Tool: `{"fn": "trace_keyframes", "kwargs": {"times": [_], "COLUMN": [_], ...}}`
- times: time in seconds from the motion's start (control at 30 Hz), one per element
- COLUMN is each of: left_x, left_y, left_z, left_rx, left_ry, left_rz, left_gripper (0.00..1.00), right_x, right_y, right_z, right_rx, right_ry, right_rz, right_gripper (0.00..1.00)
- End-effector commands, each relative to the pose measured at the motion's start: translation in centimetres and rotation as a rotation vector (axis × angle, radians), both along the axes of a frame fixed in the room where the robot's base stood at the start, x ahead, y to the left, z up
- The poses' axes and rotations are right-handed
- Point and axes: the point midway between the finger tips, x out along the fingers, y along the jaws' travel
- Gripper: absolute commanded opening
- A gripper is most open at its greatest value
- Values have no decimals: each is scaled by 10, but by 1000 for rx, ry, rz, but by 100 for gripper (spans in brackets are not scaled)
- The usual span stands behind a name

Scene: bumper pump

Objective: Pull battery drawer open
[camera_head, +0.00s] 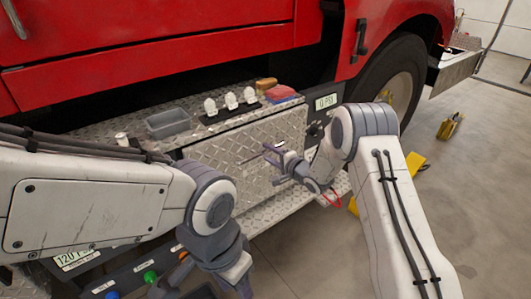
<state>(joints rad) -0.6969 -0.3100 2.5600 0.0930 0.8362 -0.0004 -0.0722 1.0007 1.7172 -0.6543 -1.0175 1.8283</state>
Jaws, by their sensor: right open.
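A diamond-plate front panel (222,153) under the truck's step looks like the battery drawer. It appears closed, flush with the bumper face. My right gripper (272,157) is in front of the right half of this panel, with its fingers pointing left and open. My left gripper (240,272) is low in the picture, in front of the lower control strip. Its fingertips are not clear, so its opening cannot be told.
On the step above stand a grey bin (168,123), several white pieces on a black rack (231,108), a red cloth (280,92) and a tan block (266,83). A "0 PSI" gauge (326,101) is to the right. Yellow chocks (449,126) stand on the open floor at right.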

Motion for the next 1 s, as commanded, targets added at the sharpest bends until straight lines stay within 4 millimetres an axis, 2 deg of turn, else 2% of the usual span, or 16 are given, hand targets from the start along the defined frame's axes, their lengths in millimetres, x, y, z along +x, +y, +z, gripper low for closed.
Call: {"fn": "trace_keyframes", "kwargs": {"times": [0.2,0.5,0.53,0.6,0.67,1.0], "left_x": [0,0,0,0,0,0], "left_y": [0,0,0,0,0,0], "left_z": [-2,-2,-2,-2,-2,-2], "left_rx": [0,0,0,0,0,0], "left_ry": [0,0,0,0,0,0], "left_rz": [0,0,0,0,0,0], "left_gripper": [50,50,50,50,50,50], "right_x": [16,18,18,18,18,17], "right_y": [11,13,13,13,12,12], "right_z": [-4,-5,-5,-5,-5,-5], "right_rx": [0,-1,-1,-1,-1,-2], "right_ry": [0,1,1,1,1,1], "right_rz": [0,-1,-1,-1,-1,-2], "right_gripper": [52,52,48,22,0,0]}}
